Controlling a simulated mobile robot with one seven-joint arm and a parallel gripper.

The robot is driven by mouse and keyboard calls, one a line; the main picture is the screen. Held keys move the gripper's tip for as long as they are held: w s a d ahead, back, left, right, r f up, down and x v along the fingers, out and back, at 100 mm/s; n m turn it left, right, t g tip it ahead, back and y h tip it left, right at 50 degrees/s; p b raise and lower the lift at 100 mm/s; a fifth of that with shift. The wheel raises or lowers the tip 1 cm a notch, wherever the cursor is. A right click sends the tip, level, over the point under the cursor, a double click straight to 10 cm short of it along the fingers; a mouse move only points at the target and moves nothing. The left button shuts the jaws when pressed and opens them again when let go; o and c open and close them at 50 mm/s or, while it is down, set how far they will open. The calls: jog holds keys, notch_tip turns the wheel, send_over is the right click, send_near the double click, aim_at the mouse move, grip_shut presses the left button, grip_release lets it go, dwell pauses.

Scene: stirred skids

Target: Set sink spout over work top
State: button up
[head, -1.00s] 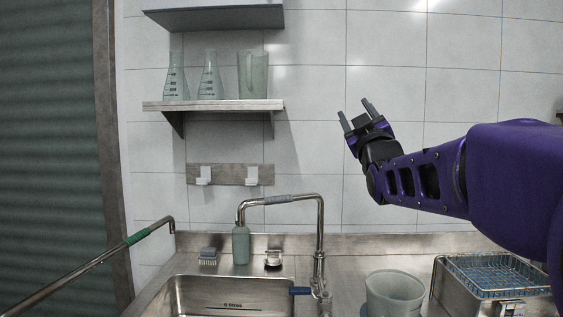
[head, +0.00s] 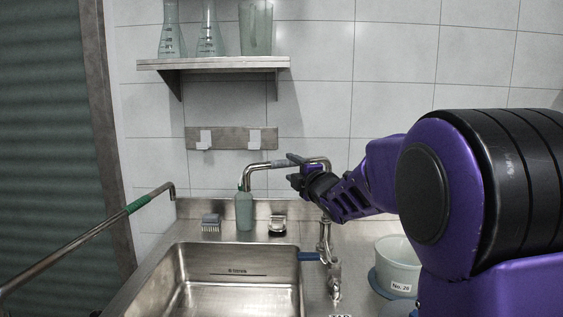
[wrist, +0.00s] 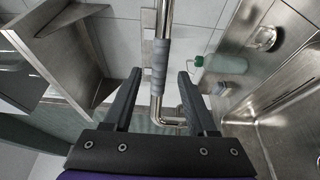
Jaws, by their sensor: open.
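The sink spout (head: 259,167) is a bent steel tube that rises behind the sink's right side and reaches left over the basin's back edge. Its grey grip sleeve shows in the wrist view (wrist: 160,66). My gripper (head: 293,168) is open at the spout's horizontal part. In the wrist view, my gripper (wrist: 160,78) has one finger on each side of the tube, with gaps between. The tube's right bend is partly hidden behind my gripper in the head view. The work top (head: 352,290) is the steel surface right of the sink.
The sink basin (head: 235,272) is at centre left. A green bottle (head: 244,211), a brush (head: 211,222) and a soap dish (head: 277,225) stand behind it. A white tub (head: 398,262) stands on the work top. A shelf (head: 215,64) with glassware hangs above. A green-gripped tube (head: 137,205) is at left.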

jog(key=x, duration=0.8)
jog(key=shift+w, duration=0.25)
grip_shut()
dwell(1.1)
